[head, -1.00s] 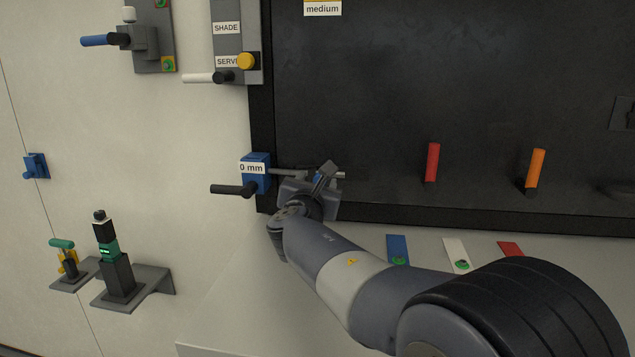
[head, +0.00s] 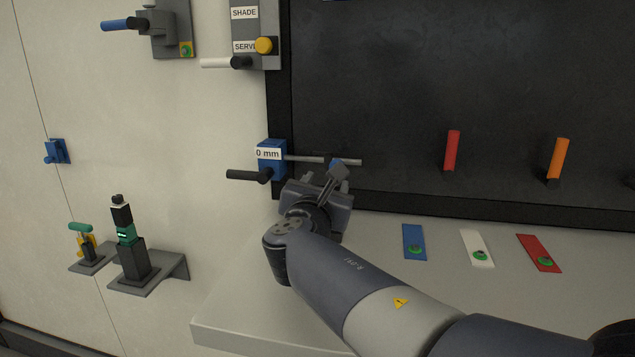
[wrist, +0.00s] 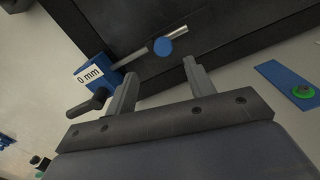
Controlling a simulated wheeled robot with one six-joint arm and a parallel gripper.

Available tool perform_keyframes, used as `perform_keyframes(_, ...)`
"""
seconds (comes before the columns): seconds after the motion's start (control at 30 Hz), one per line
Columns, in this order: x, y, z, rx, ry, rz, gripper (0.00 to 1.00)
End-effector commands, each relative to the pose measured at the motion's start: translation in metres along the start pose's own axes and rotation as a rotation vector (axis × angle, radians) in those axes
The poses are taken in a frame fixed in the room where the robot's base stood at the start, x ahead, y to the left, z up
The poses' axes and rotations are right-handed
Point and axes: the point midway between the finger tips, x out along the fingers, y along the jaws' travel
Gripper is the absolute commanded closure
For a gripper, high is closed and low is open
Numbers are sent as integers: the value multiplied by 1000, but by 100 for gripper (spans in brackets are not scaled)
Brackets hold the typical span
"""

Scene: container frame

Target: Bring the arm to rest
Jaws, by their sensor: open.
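My gripper (head: 328,183) is at the lower left corner of the dark panel, just below a metal rod (head: 310,159) that sticks out of a blue block labelled "0 mm" (head: 270,158). In the wrist view my gripper (wrist: 158,85) has its two fingers spread apart with nothing between them. The blue block (wrist: 95,72) and its black handle (wrist: 88,103) lie beyond the left finger. The rod ends past a blue round piece (wrist: 163,46), which lies beyond the gap between the fingers. The fingers look clear of the rod.
A pale ledge (head: 240,310) below the panel carries a blue plate (head: 413,242), a white plate (head: 477,247) and a red plate (head: 538,252). Red (head: 452,150) and orange (head: 558,158) handles stand out from the panel. A bracket with a green-banded device (head: 126,232) is at left.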

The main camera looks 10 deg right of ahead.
Motion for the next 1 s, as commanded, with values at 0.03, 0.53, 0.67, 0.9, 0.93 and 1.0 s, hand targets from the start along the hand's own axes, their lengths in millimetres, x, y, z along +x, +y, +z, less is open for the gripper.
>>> perform_keyframes(0.03,3,0,0,-1,1,-1,49)
perform_keyframes(0.53,82,-1,1,-1,0,-5,49)
perform_keyframes(0.67,99,-2,1,-1,1,-5,49)
perform_keyframes(0.9,108,-12,2,0,-1,-4,49)
perform_keyframes(0.93,108,-13,2,0,-1,-4,49)
perform_keyframes(1.0,108,-14,2,0,0,-3,49)
